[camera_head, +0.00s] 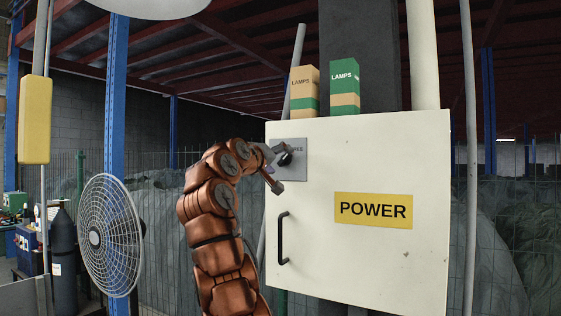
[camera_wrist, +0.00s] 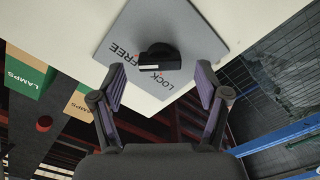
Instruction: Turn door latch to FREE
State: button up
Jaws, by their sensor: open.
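A white cabinet (camera_head: 365,265) carries a yellow POWER label (camera_head: 373,211) and a grey latch plate (camera_head: 300,172) at its upper left door corner. The plate bears a black latch knob (camera_head: 286,159). In the wrist view the plate (camera_wrist: 205,45) shows LOCK and FREE lettering, and the knob (camera_wrist: 160,57) has a pale line on its bar. Which mark the bar points to, I cannot tell for sure. My gripper (camera_head: 277,168) is in front of the plate. In the wrist view my gripper (camera_wrist: 160,75) is open, its fingers apart on either side of the knob, not visibly touching it.
A black door handle (camera_head: 283,239) is below the plate. Two LAMPS boxes, brown (camera_head: 304,92) and green (camera_head: 344,88), stand on top of the cabinet. A fan (camera_head: 109,236) stands at left, by a blue post (camera_head: 117,100). Wire fencing runs behind.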

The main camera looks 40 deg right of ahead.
jog(key=v, duration=1)
jog(key=shift+a+f, duration=0.1)
dwell(0.4)
jog(key=w+a+f+n+y, duration=0.2)
jog(key=w+a+f+n, duration=0.2)
jog(key=w+a, duration=0.15)
jog(key=s+a+f+n+g+y, duration=0.1)
jog(key=s+a+f+y, duration=0.2)
jog(key=f, duration=0.6)
jog(key=s+a+f+g+y, duration=0.1)
jog(key=s+f+y, duration=0.3)
jog(key=f, duration=0.6)
jog(key=s+a+f+g+y, duration=0.1)
jog(key=s+a+f+y, duration=0.1)
jog(key=s+a+f, duration=0.5)
jog(key=s+a+f+g+y, duration=0.2)
jog(key=s+a+f, duration=0.5)
jog(key=s+f, duration=0.6)
jog(key=s+a+f+g+y, duration=0.2)
jog(key=s+a+f+y, duration=0.2)
jog(key=s+a+f, duration=0.4)
jog(key=s+f, duration=0.2)
jog(key=s, duration=0.3)
jog(key=shift+s+f+n, duration=0.25)
jog(key=shift+s+n, duration=0.1)
jog(key=shift+n, duration=0.05)
